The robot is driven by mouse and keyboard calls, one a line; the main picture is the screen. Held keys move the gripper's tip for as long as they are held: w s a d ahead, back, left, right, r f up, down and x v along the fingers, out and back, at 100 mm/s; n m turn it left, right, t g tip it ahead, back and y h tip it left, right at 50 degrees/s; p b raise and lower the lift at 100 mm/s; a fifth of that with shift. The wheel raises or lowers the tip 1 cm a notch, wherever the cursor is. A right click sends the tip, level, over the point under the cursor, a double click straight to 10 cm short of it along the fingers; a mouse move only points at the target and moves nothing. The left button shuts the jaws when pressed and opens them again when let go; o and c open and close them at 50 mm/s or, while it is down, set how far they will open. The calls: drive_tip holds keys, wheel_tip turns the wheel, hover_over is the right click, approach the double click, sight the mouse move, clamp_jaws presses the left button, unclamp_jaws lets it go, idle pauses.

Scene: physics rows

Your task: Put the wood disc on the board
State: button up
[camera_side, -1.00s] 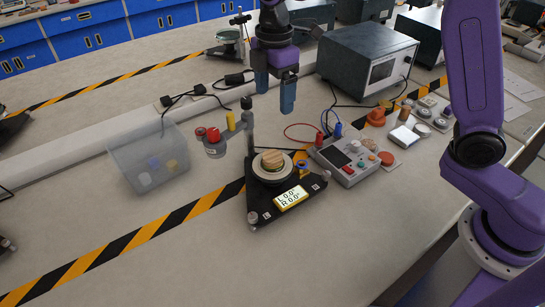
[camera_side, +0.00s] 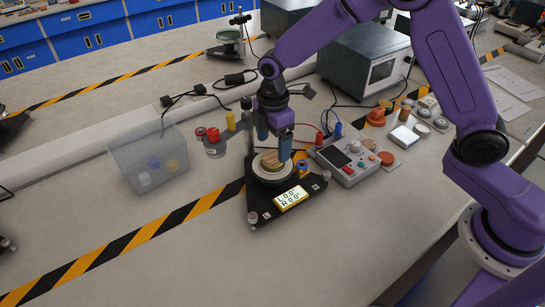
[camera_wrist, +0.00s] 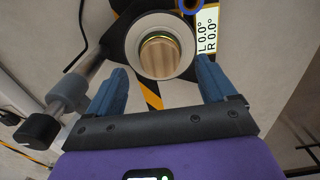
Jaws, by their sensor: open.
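The wood disc (camera_side: 271,161) sits in the middle of a round white turntable (camera_side: 259,178) on a black three-footed stand. It also shows in the wrist view (camera_wrist: 160,57), inside a brass-coloured ring. My gripper (camera_side: 275,147) is open, pointing down just above the disc, with one blue finger to each side; the fingers partly hide it in the side view. In the wrist view the disc lies ahead of the gap between the fingertips (camera_wrist: 160,78). I cannot tell whether either finger touches it. A pale flat piece with a red disc (camera_side: 387,158) on it lies right of the control box; I cannot tell whether this is the board.
The stand's upright post (camera_side: 248,125) is close left of my gripper. A grey control box (camera_side: 346,163) with cables stands right. A clear bin (camera_side: 150,160) is at left. Several small discs and blocks (camera_side: 422,130) lie right; the front table is clear.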

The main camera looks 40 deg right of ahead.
sight(272, 155)
drive_tip(key=shift+f, duration=1.55)
drive_tip(key=c, duration=1.2)
drive_tip(key=shift+r, duration=0.15)
drive_tip(key=shift+c, duration=0.2)
